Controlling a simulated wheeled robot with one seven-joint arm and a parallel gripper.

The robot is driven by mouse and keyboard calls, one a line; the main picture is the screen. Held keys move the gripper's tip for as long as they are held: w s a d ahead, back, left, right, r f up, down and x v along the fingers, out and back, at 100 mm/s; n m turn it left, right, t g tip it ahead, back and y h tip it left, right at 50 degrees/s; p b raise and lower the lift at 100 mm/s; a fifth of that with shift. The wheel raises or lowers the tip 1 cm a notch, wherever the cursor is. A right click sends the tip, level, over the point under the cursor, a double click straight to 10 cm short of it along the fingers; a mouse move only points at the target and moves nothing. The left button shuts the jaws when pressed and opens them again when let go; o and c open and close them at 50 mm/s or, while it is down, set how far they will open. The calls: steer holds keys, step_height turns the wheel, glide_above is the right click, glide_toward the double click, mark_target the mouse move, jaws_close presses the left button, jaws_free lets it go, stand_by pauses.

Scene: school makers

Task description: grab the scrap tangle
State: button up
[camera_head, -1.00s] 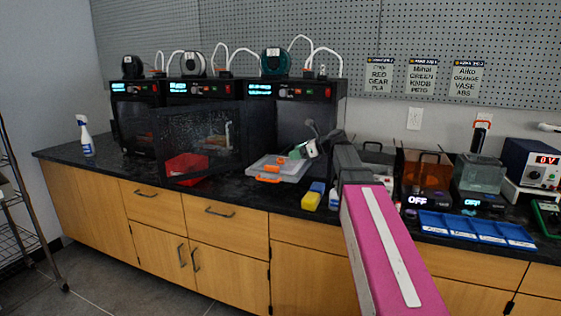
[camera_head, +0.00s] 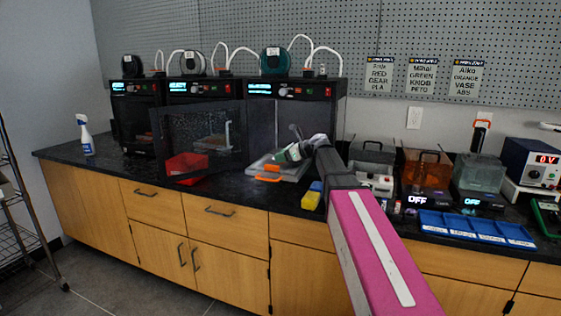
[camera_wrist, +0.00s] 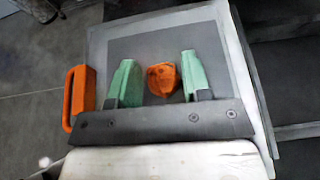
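The scrap tangle is a small orange lump (camera_wrist: 162,80) on the grey middle of a light build plate (camera_wrist: 235,50) in the wrist view. My gripper (camera_wrist: 158,60) has two green fingers, spread apart on either side of the lump. Gaps show between the lump and both fingers, wider on the left. How high the fingers are above the plate is hard to tell. In the head view my gripper (camera_head: 283,156) is over the plate (camera_head: 290,173) in front of the right-hand printer. I cannot make out the lump there.
The plate has an orange handle (camera_wrist: 78,98). A printer door (camera_head: 200,140) stands open left of my gripper, with a red bin (camera_head: 186,166) by it. A yellow block (camera_head: 311,199) lies near the counter's front edge. A blue tray (camera_head: 475,228) lies to the right.

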steer(key=c, duration=0.4)
steer(key=shift+r, duration=0.15)
steer(key=shift+c, duration=0.2)
